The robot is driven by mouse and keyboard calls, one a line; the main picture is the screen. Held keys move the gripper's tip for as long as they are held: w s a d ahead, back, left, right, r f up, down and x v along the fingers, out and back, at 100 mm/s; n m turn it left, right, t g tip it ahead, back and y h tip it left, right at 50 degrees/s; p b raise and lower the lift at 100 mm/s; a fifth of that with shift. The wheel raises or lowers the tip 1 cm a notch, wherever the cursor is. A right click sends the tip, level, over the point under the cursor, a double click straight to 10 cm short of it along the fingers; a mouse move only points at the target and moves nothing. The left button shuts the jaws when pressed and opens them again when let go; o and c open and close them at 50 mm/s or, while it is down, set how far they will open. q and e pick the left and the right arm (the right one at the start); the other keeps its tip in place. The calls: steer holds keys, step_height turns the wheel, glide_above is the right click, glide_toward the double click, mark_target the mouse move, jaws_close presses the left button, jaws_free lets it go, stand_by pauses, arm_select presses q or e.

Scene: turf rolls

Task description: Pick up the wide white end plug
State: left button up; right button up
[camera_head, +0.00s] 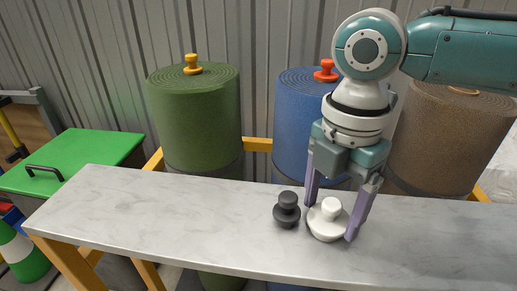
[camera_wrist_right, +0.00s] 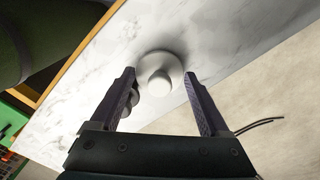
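The wide white end plug (camera_head: 328,222) stands upright on the marble-look table (camera_head: 150,210), with a round knob on a broad disc. It also shows in the right wrist view (camera_wrist_right: 160,70), ahead of and between the fingers. My right gripper (camera_head: 333,219) is open, pointing down, with one finger on each side of the white plug in the head view. I cannot tell whether the fingers touch it. In the right wrist view the open gripper (camera_wrist_right: 161,80) has nothing between its fingertips but the plug beyond. My left gripper is not in view.
A dark grey plug (camera_head: 287,210) stands just left of the white one. Behind the table are green (camera_head: 195,120), blue (camera_head: 298,125) and brown (camera_head: 445,140) turf rolls; yellow (camera_head: 192,65) and red (camera_head: 326,71) plugs top two. The table's left half is clear.

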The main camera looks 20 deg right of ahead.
steer(key=c, duration=0.9)
